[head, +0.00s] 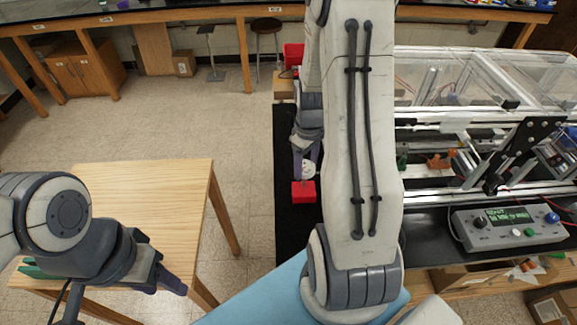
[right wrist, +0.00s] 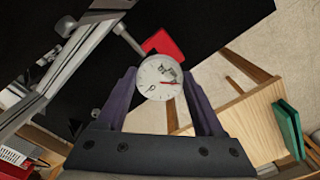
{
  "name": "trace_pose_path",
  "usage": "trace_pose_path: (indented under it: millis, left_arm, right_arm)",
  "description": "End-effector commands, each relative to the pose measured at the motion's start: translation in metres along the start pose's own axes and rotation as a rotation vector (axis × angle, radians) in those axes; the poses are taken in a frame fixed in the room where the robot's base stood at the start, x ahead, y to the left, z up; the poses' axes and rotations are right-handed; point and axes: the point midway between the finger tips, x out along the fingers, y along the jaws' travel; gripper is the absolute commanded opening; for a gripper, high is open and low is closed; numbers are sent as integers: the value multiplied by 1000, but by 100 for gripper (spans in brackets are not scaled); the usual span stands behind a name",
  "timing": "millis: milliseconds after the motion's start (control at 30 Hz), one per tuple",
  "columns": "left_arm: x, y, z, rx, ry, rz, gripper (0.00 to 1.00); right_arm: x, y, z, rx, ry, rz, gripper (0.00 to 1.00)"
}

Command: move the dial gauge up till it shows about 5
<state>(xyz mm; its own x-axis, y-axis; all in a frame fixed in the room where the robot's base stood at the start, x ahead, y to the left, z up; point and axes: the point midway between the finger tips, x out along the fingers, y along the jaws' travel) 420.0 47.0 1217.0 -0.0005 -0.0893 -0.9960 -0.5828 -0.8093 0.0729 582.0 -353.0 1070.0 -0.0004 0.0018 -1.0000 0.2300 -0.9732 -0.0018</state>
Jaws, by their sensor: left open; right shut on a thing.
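The dial gauge (right wrist: 160,76) has a round white face with a red needle. In the right wrist view the needle points down and to the right; the numbers are too small to read. My right gripper (right wrist: 158,84) is shut on the gauge, a purple finger on each side. In the head view the gauge (head: 308,169) is small, just above a red block (head: 303,191). The red block also shows behind the gauge in the right wrist view (right wrist: 162,43). My left gripper (head: 168,279) is open and empty over the wooden table.
The extrusion frame (head: 440,200) with clear panels stands on the black bench at the right. A control box (head: 510,228) with a lit display sits before it. The wooden table (head: 150,195) at left is mostly bare, with a green object (right wrist: 288,129) at its edge.

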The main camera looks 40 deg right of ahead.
Motion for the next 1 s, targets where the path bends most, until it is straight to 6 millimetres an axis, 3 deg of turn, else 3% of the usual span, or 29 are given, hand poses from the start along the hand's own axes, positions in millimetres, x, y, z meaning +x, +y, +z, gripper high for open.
trace_pose_path:
  millis: [600,1000]
  left_arm:
    - [-4,0,0,18,0,0,50]
    - [13,-1,1,15,0,0,50]
  right_arm:
    - [-3,7,6,-3,1,2,0]
    - [20,9,8,-2,1,2,0]
